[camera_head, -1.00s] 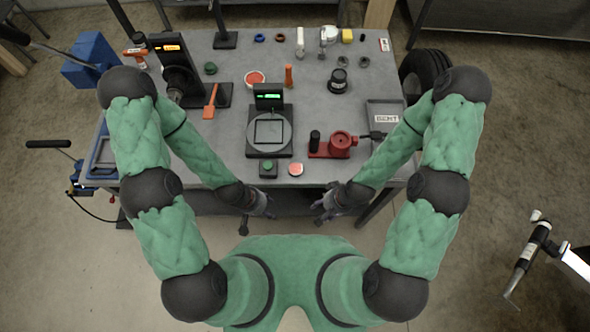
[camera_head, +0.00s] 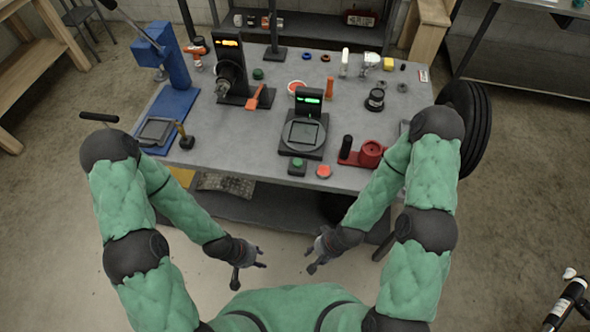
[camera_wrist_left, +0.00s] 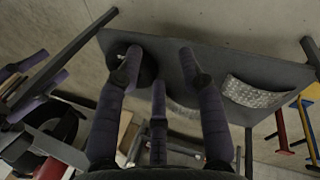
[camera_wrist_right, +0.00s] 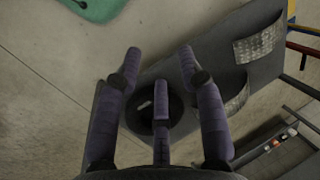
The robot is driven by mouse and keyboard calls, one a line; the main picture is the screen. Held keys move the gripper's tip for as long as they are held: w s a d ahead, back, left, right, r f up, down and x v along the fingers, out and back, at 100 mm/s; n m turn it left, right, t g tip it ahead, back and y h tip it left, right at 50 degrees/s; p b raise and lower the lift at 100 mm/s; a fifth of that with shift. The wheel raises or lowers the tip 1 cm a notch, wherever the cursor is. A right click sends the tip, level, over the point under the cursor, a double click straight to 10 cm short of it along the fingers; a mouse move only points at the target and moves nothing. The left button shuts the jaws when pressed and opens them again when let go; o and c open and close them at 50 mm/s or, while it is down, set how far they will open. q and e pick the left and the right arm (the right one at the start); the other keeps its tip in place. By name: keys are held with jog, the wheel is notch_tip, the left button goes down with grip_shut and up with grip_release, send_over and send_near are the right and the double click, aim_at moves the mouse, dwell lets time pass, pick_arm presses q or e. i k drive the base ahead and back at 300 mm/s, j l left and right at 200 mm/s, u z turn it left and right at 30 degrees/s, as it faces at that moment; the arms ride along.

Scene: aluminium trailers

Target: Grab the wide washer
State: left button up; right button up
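Small ring-shaped parts lie near the far edge of the grey workbench (camera_head: 230,128): a blue ring (camera_head: 306,57), a darker ring (camera_head: 325,58) and two grey rings, one left (camera_head: 380,85) and one right (camera_head: 402,88). They are too small to tell which is the wide washer. My left gripper (camera_head: 256,264) and right gripper (camera_head: 313,260) are below the bench's near edge, far from these rings. In the wrist views, the left gripper's fingers (camera_wrist_left: 160,60) and the right gripper's fingers (camera_wrist_right: 159,62) are spread and empty.
A scale with a green display (camera_head: 303,133), a red fixture (camera_head: 368,154), a green button (camera_head: 297,164) and a red button (camera_head: 323,171) stand near the front edge. A blue press (camera_head: 175,65) is at left. A tyre (camera_head: 468,125) stands right of the bench.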

aim_at(323, 171)
jog(key=l+u, duration=0.4)
jog(key=k+l+u, duration=0.15)
jog(key=u, duration=0.2)
jog(key=k+l+u, duration=0.2)
jog(key=l+u, duration=0.2)
jog(key=i+l, duration=0.1)
jog(key=i, duration=0.25)
